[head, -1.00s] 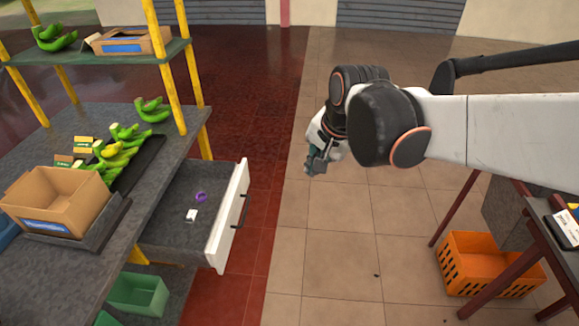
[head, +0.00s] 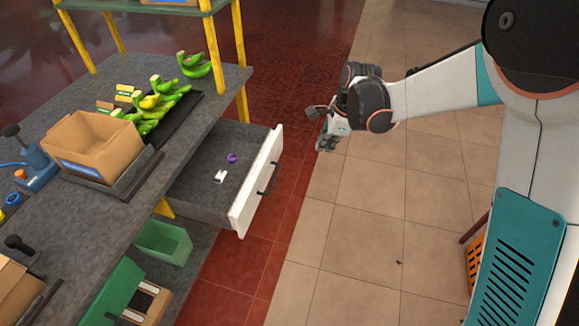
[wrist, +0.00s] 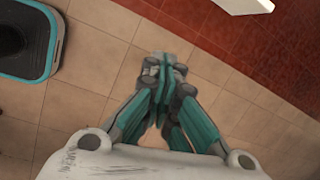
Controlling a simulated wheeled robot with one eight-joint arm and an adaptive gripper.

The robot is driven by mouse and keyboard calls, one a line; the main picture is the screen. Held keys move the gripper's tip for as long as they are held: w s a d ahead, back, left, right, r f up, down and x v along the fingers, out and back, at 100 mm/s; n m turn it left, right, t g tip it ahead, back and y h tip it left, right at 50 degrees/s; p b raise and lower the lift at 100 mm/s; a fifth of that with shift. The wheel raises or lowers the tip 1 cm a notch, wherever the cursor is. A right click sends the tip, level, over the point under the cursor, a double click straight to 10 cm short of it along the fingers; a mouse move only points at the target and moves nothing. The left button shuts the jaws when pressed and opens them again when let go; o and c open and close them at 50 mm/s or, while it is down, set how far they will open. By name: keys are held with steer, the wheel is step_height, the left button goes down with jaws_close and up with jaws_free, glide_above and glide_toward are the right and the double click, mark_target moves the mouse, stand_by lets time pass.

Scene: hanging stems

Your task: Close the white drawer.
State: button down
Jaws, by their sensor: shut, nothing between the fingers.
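The white drawer (head: 258,182) is pulled out from under the grey worktable in the head view. Its white front carries a dark bar handle (head: 268,178). Inside lie a purple ring (head: 232,158) and a small white object (head: 220,176). My gripper (head: 322,146) is in the air to the right of the drawer front, apart from it. In the wrist view my gripper (wrist: 165,70) has its fingers together and empty. A white edge at the top of the wrist view (wrist: 240,4) looks like part of the drawer front.
The worktable (head: 75,215) holds a cardboard box (head: 95,145) and green bananas (head: 160,105). A yellow post (head: 240,60) rises near the drawer. A green bin (head: 162,243) stands below. An orange crate (head: 474,262) is at right. The tiled floor before the drawer is clear.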

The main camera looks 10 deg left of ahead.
steer(key=a+f+m+b, duration=0.1)
steer(key=a+f+b, duration=0.1)
steer(key=a+f, duration=0.4)
steer(key=w+a+f+m+g+b, duration=0.1)
steer(key=a+f+b, duration=0.2)
steer(key=f, duration=0.9)
steer(key=shift+w+a+m, duration=0.15)
steer(key=shift+a+m, duration=0.25)
steer(key=shift+a, duration=1)
steer(key=shift+a, duration=0.15)
glide_above(225, 170)
steer(key=shift+r, duration=0.1)
